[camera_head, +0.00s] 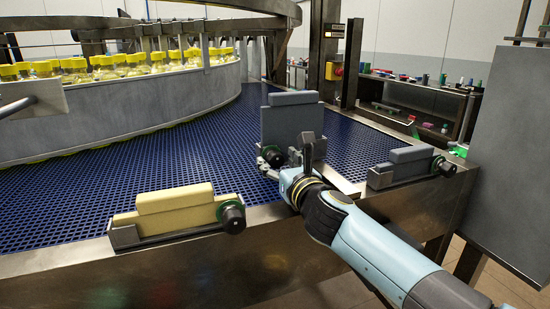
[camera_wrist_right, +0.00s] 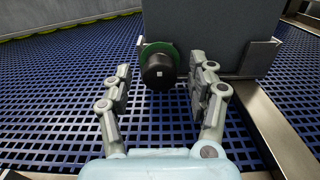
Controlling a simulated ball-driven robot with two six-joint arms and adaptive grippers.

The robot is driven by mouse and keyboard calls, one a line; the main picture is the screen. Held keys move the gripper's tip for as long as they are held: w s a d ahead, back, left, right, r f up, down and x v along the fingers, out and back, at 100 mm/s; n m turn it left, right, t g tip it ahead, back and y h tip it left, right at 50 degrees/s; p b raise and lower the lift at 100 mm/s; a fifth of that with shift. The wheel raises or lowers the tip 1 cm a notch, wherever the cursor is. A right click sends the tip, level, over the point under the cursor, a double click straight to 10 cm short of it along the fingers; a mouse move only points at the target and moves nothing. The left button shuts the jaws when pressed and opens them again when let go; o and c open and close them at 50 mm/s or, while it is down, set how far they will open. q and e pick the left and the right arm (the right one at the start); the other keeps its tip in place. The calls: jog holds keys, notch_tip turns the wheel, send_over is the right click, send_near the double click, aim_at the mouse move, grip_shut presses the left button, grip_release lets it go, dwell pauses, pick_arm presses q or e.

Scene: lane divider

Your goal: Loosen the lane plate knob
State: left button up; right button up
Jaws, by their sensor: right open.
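The upright grey lane plate (camera_head: 290,118) stands on the blue mesh belt in the middle of the head view. Its black knob (camera_head: 272,156) with a green ring is on the plate's near side, low and to the left. In the right wrist view the knob (camera_wrist_right: 158,72) faces me, in front of the grey plate (camera_wrist_right: 210,30). My right gripper (camera_head: 288,160) is open, with one finger to either side of the knob's line. The fingers look clear of the knob; exact depth is hard to tell. My left gripper is not in view.
A yellow block (camera_head: 175,208) with a black knob sits on the near metal edge at left. A grey block (camera_head: 402,165) with a knob sits on the edge at right. Yellow-capped jars (camera_head: 75,66) stand behind a curved wall. A grey panel (camera_head: 510,140) stands far right.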

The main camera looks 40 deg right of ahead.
jog(key=shift+x, duration=1.15)
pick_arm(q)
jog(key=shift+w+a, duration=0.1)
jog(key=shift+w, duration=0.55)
pick_arm(e)
jog(key=shift+c, duration=0.2)
jog(key=c, duration=1.2)
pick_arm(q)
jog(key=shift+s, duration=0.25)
pick_arm(e)
grip_shut()
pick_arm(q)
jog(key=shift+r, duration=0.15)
pick_arm(e)
jog(key=shift+n, duration=0.3)
